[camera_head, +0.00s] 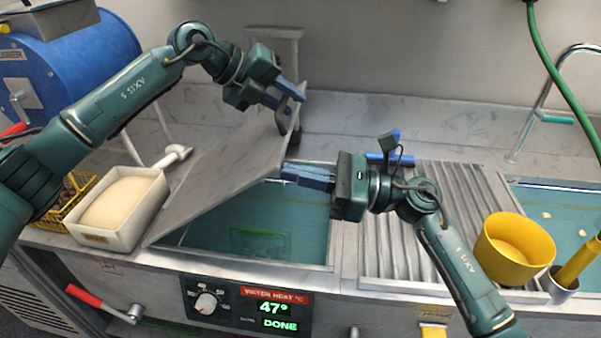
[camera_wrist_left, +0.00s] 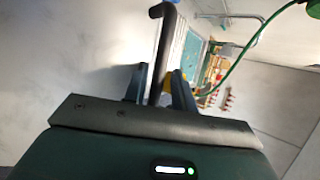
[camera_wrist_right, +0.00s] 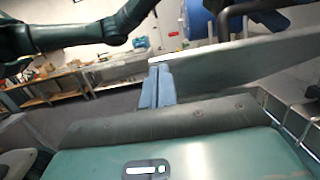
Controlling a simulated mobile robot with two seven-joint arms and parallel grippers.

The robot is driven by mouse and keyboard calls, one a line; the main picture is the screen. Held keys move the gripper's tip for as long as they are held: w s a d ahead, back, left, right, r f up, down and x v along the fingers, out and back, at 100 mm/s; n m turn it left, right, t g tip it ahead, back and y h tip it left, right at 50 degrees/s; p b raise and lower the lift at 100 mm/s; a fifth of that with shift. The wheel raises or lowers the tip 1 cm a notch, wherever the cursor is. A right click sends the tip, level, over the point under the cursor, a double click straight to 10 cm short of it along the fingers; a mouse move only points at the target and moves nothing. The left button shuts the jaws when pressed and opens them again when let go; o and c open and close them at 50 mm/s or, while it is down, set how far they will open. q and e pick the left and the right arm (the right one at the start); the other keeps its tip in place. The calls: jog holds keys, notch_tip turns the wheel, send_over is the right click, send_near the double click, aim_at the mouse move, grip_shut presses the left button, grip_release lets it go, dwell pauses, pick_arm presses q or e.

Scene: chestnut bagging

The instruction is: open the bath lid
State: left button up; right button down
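The bath lid (camera_head: 225,165) is a flat grey panel. It stands tilted over the bath (camera_head: 265,225), its upper right end raised and its lower left end near the front rim. Greenish water shows below it. The lid (camera_wrist_right: 240,65) also shows just beyond the fingers in the right wrist view.
A white box of pale grains (camera_head: 120,210) stands left of the lid, with a blue drum (camera_head: 80,60) behind. A ribbed drainboard (camera_head: 400,245), a yellow bowl (camera_head: 512,250) and a second basin (camera_head: 570,215) lie right. The front panel (camera_head: 250,305) reads 47° and DONE.

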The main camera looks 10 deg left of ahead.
pick_arm(q)
jog(key=shift+a+f, duration=0.3)
jog(key=shift+f, duration=0.2)
